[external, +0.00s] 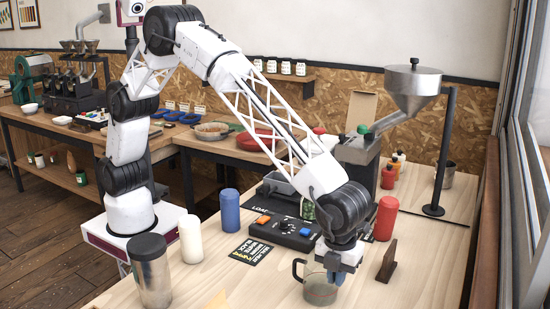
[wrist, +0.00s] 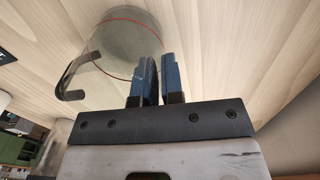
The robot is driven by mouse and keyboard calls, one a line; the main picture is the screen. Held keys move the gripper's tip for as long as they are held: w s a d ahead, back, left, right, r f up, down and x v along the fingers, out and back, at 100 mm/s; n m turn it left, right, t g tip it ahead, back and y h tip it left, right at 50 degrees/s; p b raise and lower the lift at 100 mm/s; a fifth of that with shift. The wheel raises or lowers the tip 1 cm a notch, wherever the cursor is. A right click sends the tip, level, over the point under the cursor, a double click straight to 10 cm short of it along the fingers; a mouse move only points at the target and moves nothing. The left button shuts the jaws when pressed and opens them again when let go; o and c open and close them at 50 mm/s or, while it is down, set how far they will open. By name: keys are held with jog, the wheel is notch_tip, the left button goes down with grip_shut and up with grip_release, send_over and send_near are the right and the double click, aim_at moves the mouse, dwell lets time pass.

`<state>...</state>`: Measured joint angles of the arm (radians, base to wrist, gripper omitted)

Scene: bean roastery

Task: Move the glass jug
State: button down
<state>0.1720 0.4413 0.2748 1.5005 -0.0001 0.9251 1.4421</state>
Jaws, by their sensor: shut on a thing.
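The glass jug (external: 320,290) stands at the front of the wooden table. It is clear, with a dark handle on its left side and a thin red line around it. My gripper (external: 340,262) is at the jug's upper right edge, shut on its wall. In the wrist view the jug (wrist: 125,45) lies at the upper left of my gripper (wrist: 147,75), whose blue fingers are close together with the glass wall between them. The handle shows at the left in that view.
A wooden stand (external: 387,261) is close to the right of the jug. A black control box (external: 284,230) and a dark printed card (external: 250,251) lie behind and left. A red bottle (external: 385,218) stands behind. A lidded metal canister (external: 152,271) is at the front left.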

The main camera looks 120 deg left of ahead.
jog(key=shift+a, duration=0.3)
jog(key=c, duration=1.2)
grip_release()
jog(key=shift+o, duration=0.2)
jog(key=shift+r, duration=0.1)
notch_tip(320, 180, up, 8)
jog(key=shift+f, duration=0.2)
jog(key=shift+s+r, duration=0.1)
